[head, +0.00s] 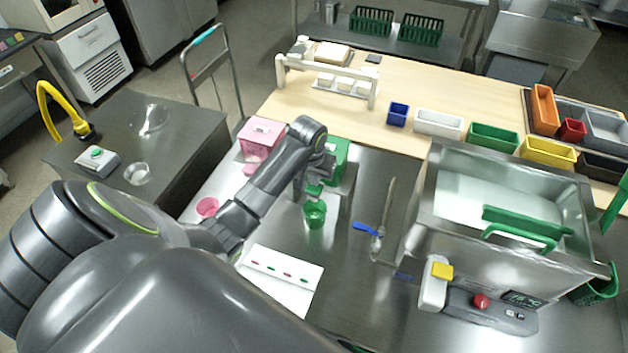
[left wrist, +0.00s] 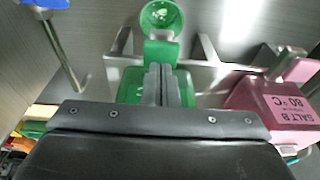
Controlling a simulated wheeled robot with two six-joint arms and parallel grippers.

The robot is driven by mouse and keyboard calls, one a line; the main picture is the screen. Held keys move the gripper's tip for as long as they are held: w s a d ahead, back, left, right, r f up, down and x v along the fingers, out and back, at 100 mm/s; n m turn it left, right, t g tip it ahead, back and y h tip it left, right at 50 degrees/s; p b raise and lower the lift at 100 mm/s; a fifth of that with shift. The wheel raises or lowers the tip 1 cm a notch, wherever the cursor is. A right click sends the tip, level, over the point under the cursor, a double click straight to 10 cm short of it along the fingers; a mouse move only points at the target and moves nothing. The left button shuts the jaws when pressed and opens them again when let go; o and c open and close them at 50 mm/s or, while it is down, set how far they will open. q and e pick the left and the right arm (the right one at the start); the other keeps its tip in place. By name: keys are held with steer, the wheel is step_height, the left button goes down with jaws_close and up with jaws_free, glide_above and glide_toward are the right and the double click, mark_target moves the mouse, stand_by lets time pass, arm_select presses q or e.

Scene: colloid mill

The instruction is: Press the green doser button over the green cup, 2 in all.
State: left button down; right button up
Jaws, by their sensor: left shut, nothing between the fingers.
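The green doser (head: 340,150) stands on the steel counter, partly hidden behind my left arm. The green cup (head: 314,214) stands below its front end. In the left wrist view the doser (left wrist: 130,88) lies under my fingers, and the green cup (left wrist: 162,10) is just beyond its front part. My left gripper (head: 300,188) is shut and empty, close over the doser; it also shows in the left wrist view (left wrist: 160,72). I cannot tell whether the fingertips touch the green button. My right gripper is out of view.
A pink doser (head: 262,134) stands left of the green one, with a pink cup (head: 207,206) in front. A card with coloured marks (head: 280,278) lies nearer. A blue-handled tool (head: 366,228) and a steel bath (head: 430,205) are at right.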

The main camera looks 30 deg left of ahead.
arm_select(q)
step_height(320, 180, up, 6)
stand_by(0.5)
stand_by(0.5)
